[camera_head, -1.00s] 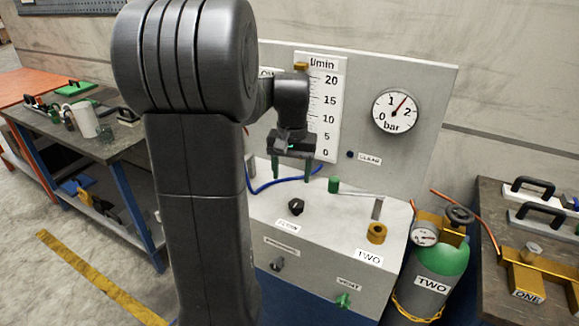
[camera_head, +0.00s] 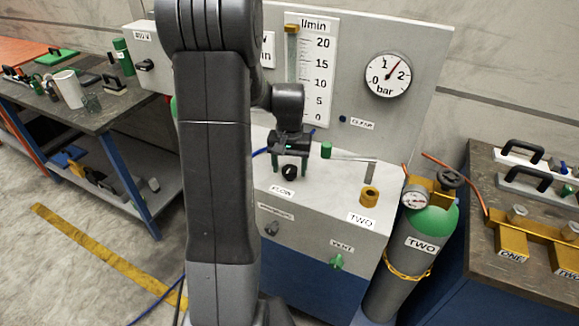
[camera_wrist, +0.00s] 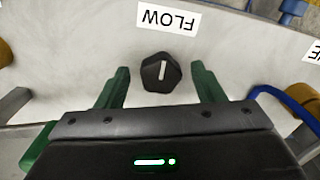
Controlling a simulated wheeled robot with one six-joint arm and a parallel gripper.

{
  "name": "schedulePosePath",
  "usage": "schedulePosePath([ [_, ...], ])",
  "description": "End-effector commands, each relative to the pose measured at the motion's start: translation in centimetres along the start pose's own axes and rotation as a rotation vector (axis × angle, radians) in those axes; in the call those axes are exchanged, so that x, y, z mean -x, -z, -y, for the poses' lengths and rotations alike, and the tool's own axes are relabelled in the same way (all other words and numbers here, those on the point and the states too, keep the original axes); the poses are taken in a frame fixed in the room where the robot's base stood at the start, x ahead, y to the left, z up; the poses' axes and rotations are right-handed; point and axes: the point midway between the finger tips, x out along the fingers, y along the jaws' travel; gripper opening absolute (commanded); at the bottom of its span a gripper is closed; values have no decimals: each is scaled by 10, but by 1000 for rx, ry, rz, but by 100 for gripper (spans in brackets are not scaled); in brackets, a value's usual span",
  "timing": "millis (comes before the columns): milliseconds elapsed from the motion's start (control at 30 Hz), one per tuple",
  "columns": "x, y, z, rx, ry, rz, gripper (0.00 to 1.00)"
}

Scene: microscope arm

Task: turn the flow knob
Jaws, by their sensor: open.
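The flow knob (camera_head: 289,172) is a small black knob on the grey top of the test cabinet, behind the FLOW label (camera_head: 282,190). In the wrist view the knob (camera_wrist: 161,72) has a white pointer line and sits between the two green fingers, a little beyond their tips, with a gap on each side. My gripper (camera_head: 290,168) is open and empty, above and around the knob's far side. The flow scale (camera_head: 316,70) stands on the back panel, with a brass-coloured piece near its top.
A brass fitting (camera_head: 369,196) and a metal lever with a green end (camera_head: 326,150) stand right of the knob. A green VENT knob (camera_head: 338,262) is on the cabinet front. A gas cylinder (camera_head: 413,250) stands at the right. A round gauge (camera_head: 388,75) is on the panel.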

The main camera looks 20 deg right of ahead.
Motion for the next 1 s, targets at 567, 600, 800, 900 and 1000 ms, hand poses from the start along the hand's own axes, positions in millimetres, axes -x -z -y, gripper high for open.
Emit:
schedulePosePath([
  [567,-6,0,0,0,0,-1,24],
  [600,-6,0,0,0,0,-1,17],
  [800,-6,0,0,9,0,-1,17],
  [900,-6,0,0,29,0,-1,17],
  [1000,-6,0,0,67,0,-1,17],
])
